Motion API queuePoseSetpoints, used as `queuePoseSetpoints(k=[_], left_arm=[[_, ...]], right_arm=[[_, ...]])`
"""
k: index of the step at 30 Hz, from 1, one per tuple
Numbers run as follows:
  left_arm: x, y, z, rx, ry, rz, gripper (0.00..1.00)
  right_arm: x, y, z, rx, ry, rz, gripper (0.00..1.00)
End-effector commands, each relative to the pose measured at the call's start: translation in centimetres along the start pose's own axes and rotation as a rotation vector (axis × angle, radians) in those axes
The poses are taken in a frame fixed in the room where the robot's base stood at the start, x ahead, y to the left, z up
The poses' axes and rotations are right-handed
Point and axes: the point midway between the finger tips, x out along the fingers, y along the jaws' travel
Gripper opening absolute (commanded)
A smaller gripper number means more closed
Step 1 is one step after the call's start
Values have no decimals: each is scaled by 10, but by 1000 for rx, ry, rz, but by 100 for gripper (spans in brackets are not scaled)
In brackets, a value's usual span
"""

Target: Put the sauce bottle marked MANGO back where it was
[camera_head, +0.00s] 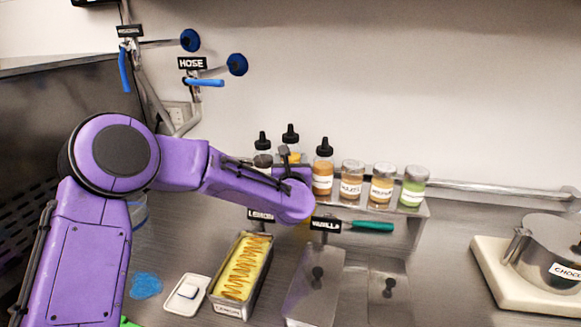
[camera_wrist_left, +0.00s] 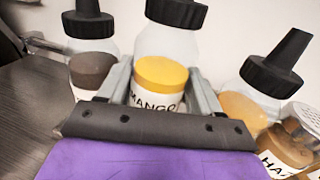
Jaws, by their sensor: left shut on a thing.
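The MANGO sauce bottle (camera_wrist_left: 161,76), clear with yellow sauce and a black cap, stands upright between the fingers of my left gripper (camera_wrist_left: 163,88), which is shut on it. In the head view, the bottle's yellow part (camera_head: 292,157) shows above my left gripper (camera_head: 288,160), between two other bottles. Its cap is slightly higher than theirs. Its base is hidden, so I cannot tell whether it touches the shelf. A dark-sauce bottle (camera_wrist_left: 91,65) is on its left and a tan-sauce bottle (camera_head: 323,178) on its right. My right gripper is out of view.
Several topping jars (camera_head: 382,185) stand to the right on the raised shelf (camera_head: 421,211). Below are LEMON and VANILLA signs, a teal-handled tool (camera_head: 372,226) and a pan of yellow ice cream with drizzle (camera_head: 242,272). A steel pot (camera_head: 545,250) sits at the far right.

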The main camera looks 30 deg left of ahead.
Motion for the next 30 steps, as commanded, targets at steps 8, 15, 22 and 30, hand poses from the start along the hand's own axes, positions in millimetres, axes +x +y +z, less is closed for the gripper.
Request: queuePoseSetpoints(k=[8, 15, 22, 30], left_arm=[[-1, 0, -23, 0, 1, -1, 32], [-1, 0, -27, 0, 1, 0, 32], [-1, 0, -26, 1, 2, 0, 75], [-16, 0, -27, -1, 2, -2, 75]], right_arm=[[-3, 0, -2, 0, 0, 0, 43], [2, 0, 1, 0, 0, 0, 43], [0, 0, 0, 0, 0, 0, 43], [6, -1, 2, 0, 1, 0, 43]])
